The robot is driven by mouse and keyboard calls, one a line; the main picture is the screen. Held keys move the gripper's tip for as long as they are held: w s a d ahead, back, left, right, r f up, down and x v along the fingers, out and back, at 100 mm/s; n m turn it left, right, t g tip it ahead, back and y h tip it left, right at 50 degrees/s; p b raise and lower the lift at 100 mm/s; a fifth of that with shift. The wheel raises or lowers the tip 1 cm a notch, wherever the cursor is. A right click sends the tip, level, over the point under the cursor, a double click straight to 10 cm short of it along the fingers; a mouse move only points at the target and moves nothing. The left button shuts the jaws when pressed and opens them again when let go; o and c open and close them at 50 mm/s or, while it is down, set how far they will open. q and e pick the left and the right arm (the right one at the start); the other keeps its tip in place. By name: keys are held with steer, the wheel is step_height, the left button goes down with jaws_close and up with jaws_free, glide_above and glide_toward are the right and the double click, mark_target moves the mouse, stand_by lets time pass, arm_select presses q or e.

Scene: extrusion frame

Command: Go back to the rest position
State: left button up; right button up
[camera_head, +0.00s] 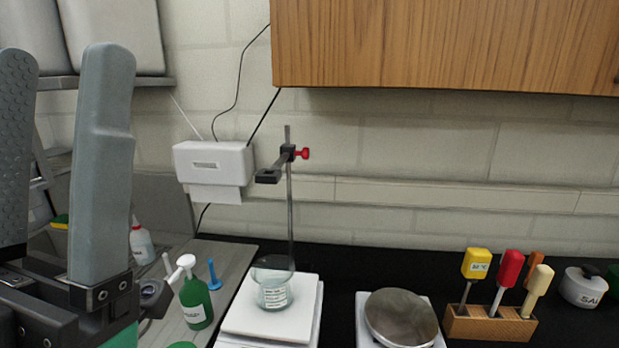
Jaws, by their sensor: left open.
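My left gripper (62,160) fills the left side of the head view, very close to the camera. Its two grey fingers point up and stand apart, with nothing between them. Its dark mount is at the lower left and hides part of the bench behind it. My right gripper is not in view.
A green bottle (195,300) stands right of my left gripper. A beaker (273,288) sits on a white plate (250,318) beside a clamp stand (290,205). A round metal pan (401,318) and a wooden tool holder (490,325) stand further right. A wooden cabinet (450,45) hangs above.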

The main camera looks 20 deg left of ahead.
arm_select(q)
steer(key=w+d+f+g+h, duration=0.2)
steer(key=w+f+g+h, duration=0.2)
steer(key=w, duration=0.3)
step_height(320, 180, up, 37)
steer(key=p, duration=3.8)
steer(key=shift+a+g, duration=0.3)
steer(key=shift+g, duration=0.1)
steer(key=shift+w+r, duration=0.1)
steer(key=shift+a, duration=0.1)
